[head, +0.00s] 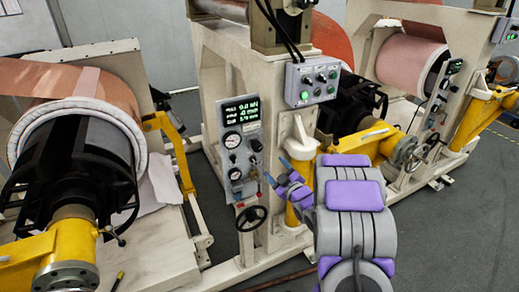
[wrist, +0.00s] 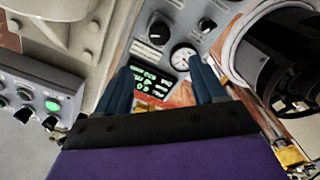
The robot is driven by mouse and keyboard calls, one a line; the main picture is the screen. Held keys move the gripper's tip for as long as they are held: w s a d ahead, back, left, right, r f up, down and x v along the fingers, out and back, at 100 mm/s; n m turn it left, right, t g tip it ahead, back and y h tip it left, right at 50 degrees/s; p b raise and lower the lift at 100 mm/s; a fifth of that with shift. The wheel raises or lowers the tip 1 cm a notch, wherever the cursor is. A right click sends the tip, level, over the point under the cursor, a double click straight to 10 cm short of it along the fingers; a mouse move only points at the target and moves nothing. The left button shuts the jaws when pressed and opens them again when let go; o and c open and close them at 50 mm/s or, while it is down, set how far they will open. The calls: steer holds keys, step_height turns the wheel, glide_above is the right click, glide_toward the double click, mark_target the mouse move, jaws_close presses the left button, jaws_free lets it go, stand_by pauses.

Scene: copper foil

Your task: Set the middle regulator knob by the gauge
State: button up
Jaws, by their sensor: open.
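A grey control panel (head: 241,190) stands upright on the machine frame in the head view. It carries a green-lit display (head: 240,112), an upper gauge (head: 232,140), a lower gauge (head: 235,174) and a dark knob (head: 256,145) beside the upper gauge. I cannot tell for sure which knob is the middle regulator. My gripper (head: 277,171) is open, just right of the panel. In the wrist view my gripper (wrist: 163,67) has its blue fingers apart with nothing between them but the view of the panel. A black knob (wrist: 159,30) and a white gauge (wrist: 183,57) lie beyond the fingertips.
A button box (head: 313,80) with a green light is above my gripper. A black handwheel (head: 252,218) sticks out below the panel. A yellow arm (head: 360,145) is behind at right. Copper foil rolls (head: 85,85) stand at left. Grey floor (head: 440,235) is clear at right.

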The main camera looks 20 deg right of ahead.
mark_target(259, 149)
steer(key=w+b, duration=0.1)
steer(key=w, duration=1.4)
steer(key=shift+w+a+b, duration=0.1)
steer(key=shift+a+b, duration=0.1)
steer(key=shift+b, duration=0.1)
steer(key=shift+f, duration=0.1)
steer(key=c, duration=1)
steer(key=shift+p, duration=0.3)
steer(key=shift+c, duration=0.2)
